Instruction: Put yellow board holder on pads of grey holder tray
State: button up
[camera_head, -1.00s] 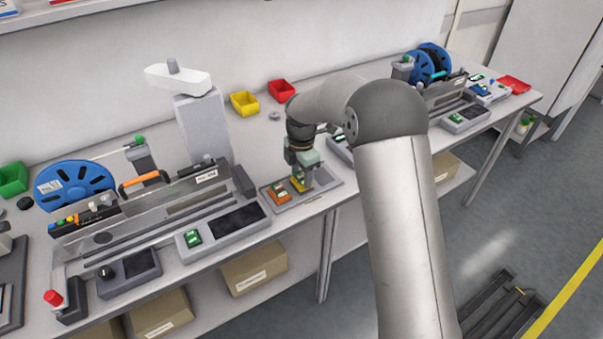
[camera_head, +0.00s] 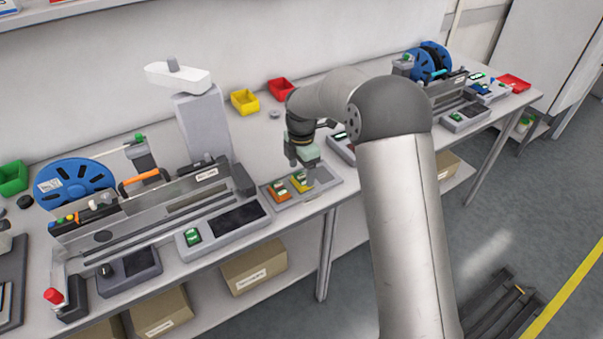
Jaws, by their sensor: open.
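The yellow board holder (camera_head: 301,182) sits on the grey holder tray (camera_head: 330,188), to the right of an orange holder (camera_head: 279,192). A small green board shows on the yellow holder. My gripper (camera_head: 308,170) is open just above and slightly right of the yellow holder, apparently clear of it. My gripper partly covers the tray's back. At this size I cannot tell exactly how the yellow holder rests on the pads.
A feeder trolley with a blue reel (camera_head: 75,186) and an orange handle stands on the left. Yellow (camera_head: 244,103) and red (camera_head: 281,90) bins stand at the back. More equipment stands on the right of the bench.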

notch_tip(320, 180, up, 10)
jog(key=shift+r+b, duration=0.2)
jog(key=shift+b, duration=0.1)
jog(key=s+d+r+m, duration=0.2)
jog(key=s+d+m, duration=0.4)
jog(key=s, duration=0.3)
jog(key=s+d+r+m, duration=0.1)
jog(key=s+d+m, duration=0.4)
jog(key=s+m, duration=0.25)
jog(key=s+d+f+m, duration=0.2)
jog(key=s+m, duration=0.3)
jog(key=s, duration=0.4)
jog(key=s+d+f+m, duration=0.3)
jog(key=s+m, duration=0.3)
jog(key=s, duration=0.3)
jog(key=shift+d, duration=0.4)
